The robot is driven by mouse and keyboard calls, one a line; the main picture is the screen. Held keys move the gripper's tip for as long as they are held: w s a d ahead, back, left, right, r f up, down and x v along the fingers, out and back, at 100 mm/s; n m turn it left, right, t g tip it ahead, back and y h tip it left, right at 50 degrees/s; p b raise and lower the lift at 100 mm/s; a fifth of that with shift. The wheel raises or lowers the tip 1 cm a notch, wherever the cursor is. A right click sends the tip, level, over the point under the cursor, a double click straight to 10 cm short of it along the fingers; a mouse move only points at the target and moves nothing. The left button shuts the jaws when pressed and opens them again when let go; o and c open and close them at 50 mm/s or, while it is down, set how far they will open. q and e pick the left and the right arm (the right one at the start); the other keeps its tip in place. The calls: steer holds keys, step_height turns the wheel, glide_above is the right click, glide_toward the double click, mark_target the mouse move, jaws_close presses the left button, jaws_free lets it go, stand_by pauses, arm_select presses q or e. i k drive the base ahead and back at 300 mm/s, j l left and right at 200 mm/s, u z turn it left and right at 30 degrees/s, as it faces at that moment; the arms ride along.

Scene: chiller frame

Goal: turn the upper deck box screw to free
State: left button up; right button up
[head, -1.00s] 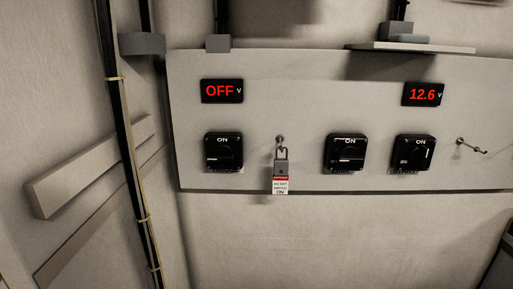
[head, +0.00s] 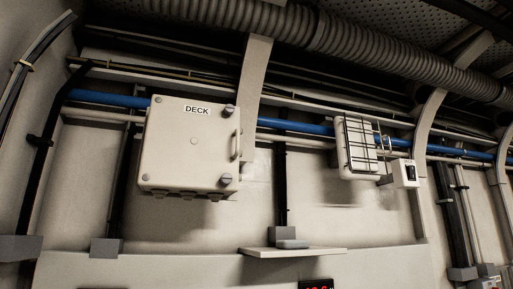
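The deck box (head: 185,150) is a cream box with a "DECK" label (head: 197,110), mounted on the wall left of the middle in the head view. Its lid looks closed. The upper deck box screw (head: 229,110) is a dark grey knob at the lid's upper right corner. A similar lower screw (head: 226,179) sits at the lower right corner. A handle (head: 236,145) stands on the right edge between them. The slot direction of the screws is too small to tell. Neither of my grippers is in view.
A small shelf (head: 292,250) juts out below and right of the box. A caged lamp (head: 359,148) and a small switch box (head: 405,173) are on the wall to the right. A blue pipe (head: 295,126) runs behind the box. A ribbed duct (head: 380,50) crosses above.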

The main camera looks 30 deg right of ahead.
mark_target(229, 109)
steer(key=z, duration=0.6)
steer(key=k+j+z, duration=0.1)
steer(key=z, duration=0.25)
steer(key=k+j, duration=0.05)
steer(key=j, duration=0.05)
